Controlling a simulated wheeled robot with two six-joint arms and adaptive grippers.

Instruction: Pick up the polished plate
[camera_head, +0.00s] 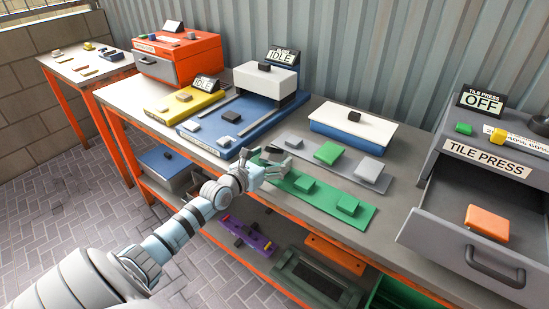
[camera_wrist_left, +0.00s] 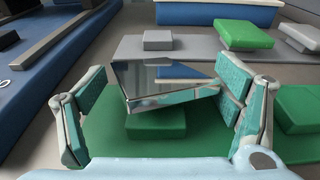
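The polished plate (camera_wrist_left: 165,82) is a shiny, mirror-like slab between the fingers of my left gripper in the left wrist view. It sits tilted, its two ends against the finger pads, above a green block (camera_wrist_left: 156,124). Whether it still touches that block is hard to tell. My left gripper (camera_head: 270,163) is over the far left end of the green board (camera_head: 325,197) in the head view, where the plate is mostly hidden by the fingers. My right gripper is not in view.
A grey board (camera_head: 303,151) with grey and green blocks lies just behind. A blue and white machine (camera_head: 265,80) and a white-topped blue box (camera_head: 352,124) stand farther back. An open tile press drawer (camera_head: 480,260) holding an orange block (camera_head: 487,222) is at right.

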